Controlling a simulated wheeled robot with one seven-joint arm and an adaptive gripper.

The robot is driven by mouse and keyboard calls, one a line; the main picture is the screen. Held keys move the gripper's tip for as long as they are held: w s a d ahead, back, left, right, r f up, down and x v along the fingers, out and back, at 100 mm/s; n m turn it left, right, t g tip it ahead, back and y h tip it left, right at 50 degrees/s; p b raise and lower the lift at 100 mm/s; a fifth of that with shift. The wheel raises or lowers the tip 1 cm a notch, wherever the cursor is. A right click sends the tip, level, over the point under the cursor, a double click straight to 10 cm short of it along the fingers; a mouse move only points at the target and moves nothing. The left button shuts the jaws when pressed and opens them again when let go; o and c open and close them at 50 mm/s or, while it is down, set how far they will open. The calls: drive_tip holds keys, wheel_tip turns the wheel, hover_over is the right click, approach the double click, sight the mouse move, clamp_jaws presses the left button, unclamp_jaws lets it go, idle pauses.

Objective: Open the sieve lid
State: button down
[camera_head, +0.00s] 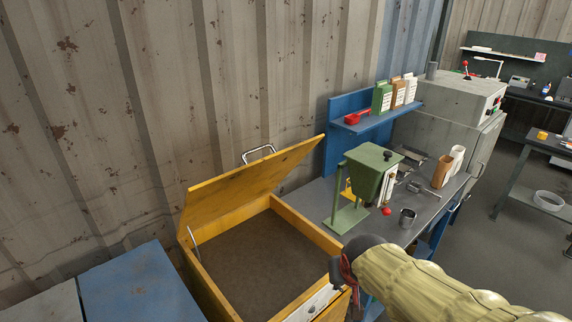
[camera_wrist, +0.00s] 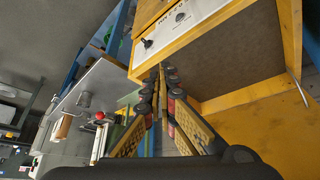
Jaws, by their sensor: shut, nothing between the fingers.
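The sieve is a yellow box (camera_head: 318,232) with a brown interior floor. Its yellow lid (camera_head: 245,180) stands raised and tilted back toward the corrugated wall, with a metal handle (camera_head: 258,153) at its far edge. A thin strut (camera_head: 194,242) links lid and box on the left. In the wrist view the lid (camera_wrist: 255,120) is at lower right and the box's white control panel (camera_wrist: 182,20) is at the top. My gripper (camera_head: 343,275) is at the box's front right corner, apart from the lid. In the wrist view its fingers (camera_wrist: 164,74) are together and empty.
A grey workbench (camera_head: 317,195) right of the box carries a green hopper stand (camera_head: 373,172), a metal cup (camera_head: 407,218) and a red-knobbed part (camera_head: 386,211). A blue shelf (camera_head: 375,118) stands behind. A blue surface (camera_head: 138,285) lies left of the box.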

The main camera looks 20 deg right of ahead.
drive_tip(key=w+d+f+m+t, duration=0.1)
drive_tip(key=w+d+f+t, duration=0.15)
drive_tip(key=w, duration=0.35)
drive_tip(key=w+d+f+m+t, duration=0.1)
drive_tip(key=w+d+f+m, duration=0.15)
drive_tip(key=w+d, duration=0.2)
drive_tip(key=w+a+r+m+t+y+b, duration=0.1)
drive_tip(key=w+a+r+m+t+y, duration=0.15)
drive_tip(key=w+t, duration=0.65)
drive_tip(key=s+a+r+m+t+y, duration=0.2)
drive_tip(key=a+r+t+y, duration=0.1)
drive_tip(key=r+y, duration=0.3)
drive_tip(key=s+a+r+m+t+y, duration=0.2)
drive_tip(key=a+r+y, duration=0.15)
drive_tip(key=r, duration=0.45)
drive_tip(key=b+x, duration=0.1)
drive_tip(key=x, duration=1.2)
drive_tip(key=shift+w+d+r, duration=0.25)
drive_tip(key=shift+r, duration=0.05)
drive_tip(key=shift+g, duration=0.25)
drive_tip(key=p+x, duration=0.1)
drive_tip(key=x, duration=0.3)
drive_tip(key=p+x, duration=0.1)
drive_tip(key=x, duration=0.3)
drive_tip(key=shift+s+d+r, duration=0.15)
drive_tip(key=shift+d+r, duration=0.05)
drive_tip(key=shift+r, duration=0.05)
